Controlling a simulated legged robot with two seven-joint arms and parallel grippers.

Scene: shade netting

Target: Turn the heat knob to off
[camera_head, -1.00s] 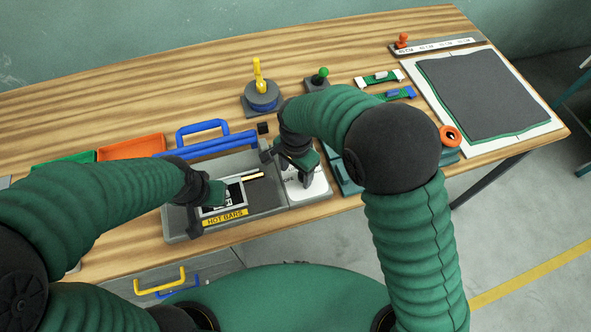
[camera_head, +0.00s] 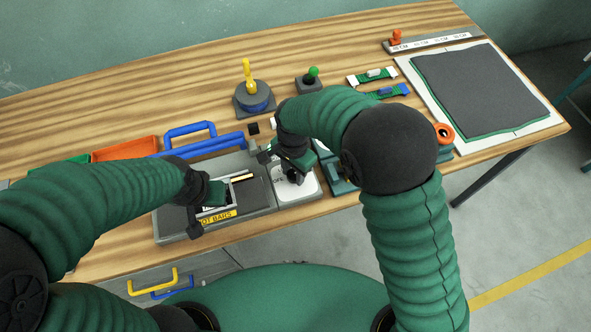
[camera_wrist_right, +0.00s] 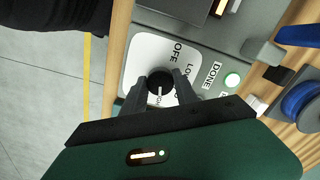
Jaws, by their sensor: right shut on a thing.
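The heat knob (camera_wrist_right: 160,81) is black and round, with a white pointer line. It sits on a white dial plate (camera_wrist_right: 139,56) printed OFF and LOW; another label is partly hidden by a finger. In the right wrist view the line points toward the bottom of the picture, away from OFF. My right gripper (camera_wrist_right: 159,86) is shut on the knob, one finger on each side. In the head view the right gripper (camera_head: 290,172) largely covers the knob. My left gripper (camera_head: 205,205) is over the hot bars part of the grey unit (camera_head: 250,210); its jaw opening is unclear.
Left of the dial plate, the unit has a yellow HOT BARS label (camera_head: 218,217). Behind it are a blue handle (camera_head: 190,128) and a yellow-levered device (camera_head: 254,98). A dark sheet (camera_head: 480,90) lies at right.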

